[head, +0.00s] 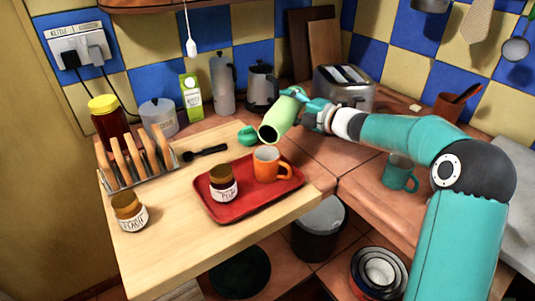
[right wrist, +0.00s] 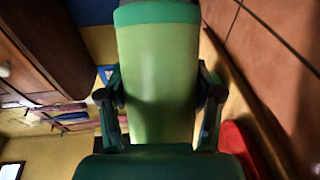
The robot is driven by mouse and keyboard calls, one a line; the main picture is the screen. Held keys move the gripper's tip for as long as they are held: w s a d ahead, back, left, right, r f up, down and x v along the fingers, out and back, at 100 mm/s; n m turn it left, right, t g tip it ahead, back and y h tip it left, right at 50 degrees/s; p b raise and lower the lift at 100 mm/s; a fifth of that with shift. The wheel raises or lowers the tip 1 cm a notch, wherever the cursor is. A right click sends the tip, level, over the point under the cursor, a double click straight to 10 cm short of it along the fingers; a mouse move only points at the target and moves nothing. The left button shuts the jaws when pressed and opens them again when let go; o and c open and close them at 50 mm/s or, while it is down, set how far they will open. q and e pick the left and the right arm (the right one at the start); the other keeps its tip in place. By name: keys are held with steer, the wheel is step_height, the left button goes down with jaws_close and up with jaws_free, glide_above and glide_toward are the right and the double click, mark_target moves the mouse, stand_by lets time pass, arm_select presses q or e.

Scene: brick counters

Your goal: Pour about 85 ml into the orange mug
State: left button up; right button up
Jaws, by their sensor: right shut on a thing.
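The orange mug (head: 266,166) stands upright on a red tray (head: 236,211), its handle to the right. My right gripper (head: 299,97) is shut on a light green flask (head: 282,117). The flask is tilted, with its dark open mouth pointing down and left, just above the mug in the head view. I cannot tell whether the mouth is directly over the mug. No stream shows, and the mug's contents cannot be made out. In the right wrist view, the flask (right wrist: 158,80) sits between both fingers. My left gripper is out of view.
A labelled jar (head: 222,184) shares the tray, left of the mug. A green lid-like object (head: 248,135) lies behind the tray on the wooden board (head: 170,229). A toast rack (head: 135,163) stands left. A toaster (head: 343,88) is behind my right arm; a teal mug (head: 399,174) stands right.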

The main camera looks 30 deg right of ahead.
steer(key=shift+r, duration=0.35)
steer(key=shift+w+d+r+b, duration=0.1)
steer(key=shift+w+d+b, duration=0.2)
steer(key=shift+b, duration=0.1)
stand_by(0.4)
steer(key=shift+a+r+n+t+b, duration=0.1)
steer(key=shift+r+n+t+b, duration=0.2)
steer(key=shift+r+n+b, duration=0.3)
stand_by(1.4)
